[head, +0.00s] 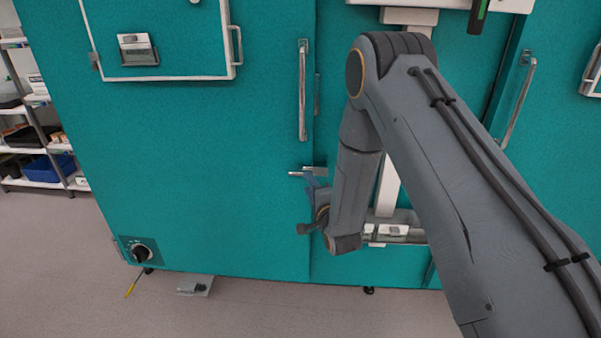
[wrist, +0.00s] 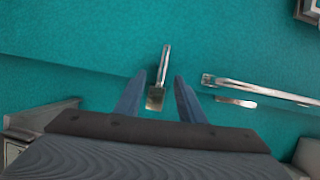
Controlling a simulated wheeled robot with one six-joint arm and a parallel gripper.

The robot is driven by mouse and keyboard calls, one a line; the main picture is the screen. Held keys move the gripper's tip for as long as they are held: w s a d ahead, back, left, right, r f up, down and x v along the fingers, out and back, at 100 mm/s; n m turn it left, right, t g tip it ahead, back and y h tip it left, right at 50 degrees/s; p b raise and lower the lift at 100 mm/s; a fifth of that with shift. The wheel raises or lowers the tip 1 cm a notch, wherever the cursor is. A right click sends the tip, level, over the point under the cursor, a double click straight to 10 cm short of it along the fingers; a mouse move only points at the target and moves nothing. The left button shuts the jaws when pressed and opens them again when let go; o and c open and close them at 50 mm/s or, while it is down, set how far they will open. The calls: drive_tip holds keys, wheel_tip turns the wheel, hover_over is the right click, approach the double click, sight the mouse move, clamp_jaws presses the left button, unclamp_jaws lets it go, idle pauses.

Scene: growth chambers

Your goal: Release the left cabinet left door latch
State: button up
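The latch (head: 308,173) is a small silver lever at the seam beside the teal left door (head: 220,190), below the door's long handle (head: 302,90). In the wrist view the latch (wrist: 164,65) shows as a narrow metal lever on a small plate. My gripper (wrist: 159,78) is open, with one blue-grey finger on each side of the latch plate. I see teal gaps between the fingers and the latch, and cannot tell whether either touches it. In the head view my gripper (head: 311,190) is just below the lever, partly hidden by its own wrist.
The long handle (wrist: 262,92) is close to the right of my gripper in the wrist view. A dark dial (head: 141,252) is low on the left door. A hatch with a white frame (head: 165,78) is above. Shelving (head: 45,150) stands at far left.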

sight(301, 175)
drive_tip(key=x, duration=0.2)
drive_tip(key=p+x, duration=0.1)
drive_tip(key=x, duration=0.4)
drive_tip(key=shift+w+a+r, duration=0.2)
drive_tip(key=shift+w+a, duration=0.05)
drive_tip(key=shift+a, duration=0.2)
clamp_jaws()
